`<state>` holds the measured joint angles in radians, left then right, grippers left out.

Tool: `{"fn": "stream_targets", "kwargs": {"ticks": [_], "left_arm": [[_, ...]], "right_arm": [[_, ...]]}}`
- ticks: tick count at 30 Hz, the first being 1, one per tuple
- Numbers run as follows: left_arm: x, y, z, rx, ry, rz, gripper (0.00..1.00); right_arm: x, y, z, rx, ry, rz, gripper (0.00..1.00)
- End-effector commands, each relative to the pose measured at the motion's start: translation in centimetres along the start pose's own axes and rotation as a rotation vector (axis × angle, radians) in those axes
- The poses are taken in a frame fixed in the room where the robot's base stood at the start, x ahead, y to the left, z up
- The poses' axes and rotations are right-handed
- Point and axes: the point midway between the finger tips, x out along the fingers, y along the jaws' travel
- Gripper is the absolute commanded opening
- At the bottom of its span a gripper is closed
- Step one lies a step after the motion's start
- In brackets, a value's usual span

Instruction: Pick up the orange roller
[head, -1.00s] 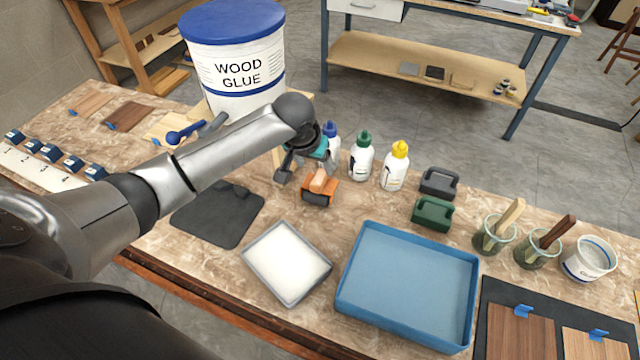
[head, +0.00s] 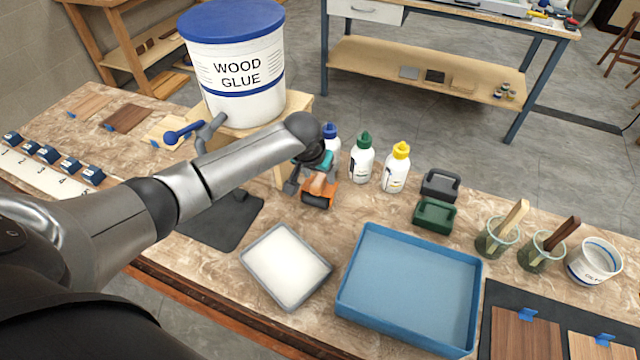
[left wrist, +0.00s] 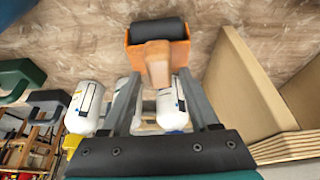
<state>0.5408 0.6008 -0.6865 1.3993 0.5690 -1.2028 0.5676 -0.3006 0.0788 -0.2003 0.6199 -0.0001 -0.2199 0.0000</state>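The orange roller (head: 319,193) lies on the bench in front of the wooden stand, with an orange frame, a dark roll and a wooden handle. In the left wrist view the orange roller (left wrist: 157,48) is at the top centre, its handle pointing toward my gripper. My left gripper (head: 306,186) is over the roller in the head view. In the left wrist view its two fingers (left wrist: 160,75) stand on either side of the handle, with gaps showing, so it is open. The gripper partly hides the handle in the head view. My right gripper is not in view.
Glue bottles (head: 362,158) stand close to the right of my left gripper. The wooden stand (head: 294,112) bears the wood glue bucket (head: 236,75) just behind. A white-filled tray (head: 286,267) and blue tray (head: 410,285) lie in front.

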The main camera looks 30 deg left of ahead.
Motion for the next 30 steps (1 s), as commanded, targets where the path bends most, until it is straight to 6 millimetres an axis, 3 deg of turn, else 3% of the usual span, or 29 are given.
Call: {"fn": "stream_targets", "kwargs": {"ticks": [2, 15, 30], "left_arm": [[0.00, 0.00, 0.02, 0.000, 0.000, 0.000, 0.51], [0.00, -0.01, 0.05, 0.000, -0.001, 0.000, 0.02], [-0.06, -0.01, -0.02, 0.000, 0.000, 0.000, 0.00]], "right_arm": [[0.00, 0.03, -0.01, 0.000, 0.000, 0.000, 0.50], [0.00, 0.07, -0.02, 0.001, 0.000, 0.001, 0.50], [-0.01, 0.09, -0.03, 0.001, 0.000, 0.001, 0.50]]}}
